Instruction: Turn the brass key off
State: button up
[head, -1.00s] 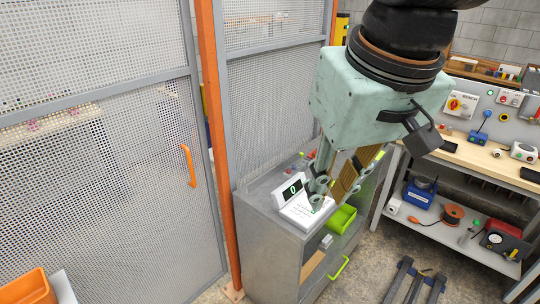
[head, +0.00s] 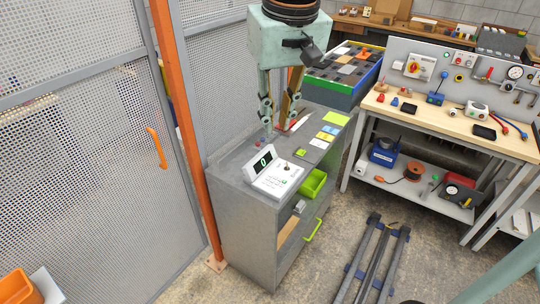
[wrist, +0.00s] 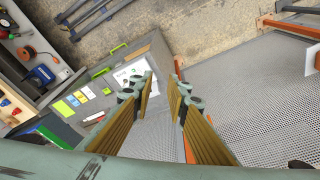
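A white panel (head: 278,180) with print and a small greenish mark lies on top of the grey metal cabinet (head: 245,210), beside a tilted display (head: 262,161) reading 0. A small dark part (head: 284,165) stands on the panel; it is too small to tell whether it is the brass key or which way it is turned. My gripper (head: 275,135) is open and empty, with its fingers pointing down over the cabinet top behind the display. In the wrist view my open gripper (wrist: 163,78) partly covers the white panel (wrist: 128,73).
Coloured cards (head: 325,137) lie along the cabinet top's right side. A mesh fence with an orange post (head: 178,120) stands close on the left. A workbench (head: 470,125) with switches stands to the right.

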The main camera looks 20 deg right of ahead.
jog(key=w+d+f+p, duration=0.3)
jog(key=w+d+f, duration=0.1)
jog(key=w, duration=0.6)
jog(key=w+d+f+g+p, duration=0.1)
jog(key=w+d+f+p, duration=0.1)
jog(key=w+d+f, duration=0.3)
jog(key=w+d+f+m+p, duration=0.1)
jog(key=w+d+f, duration=0.3)
jog(key=f, duration=0.5)
jog(key=w+d+f+g+p, duration=0.1)
jog(key=w+d+f+p, duration=0.3)
jog(key=f, duration=0.4)
jog(key=w+d, duration=0.1)
jog(key=w, duration=0.1)
jog(key=shift+w+d+m+g, duration=0.3)
jog(key=shift+w+m, duration=0.05)
jog(key=shift+m, duration=0.05)
jog(key=shift+f, duration=0.15)
jog(key=shift+f+p, duration=0.95)
jog(key=shift+f, duration=5.85)
grip_shut()
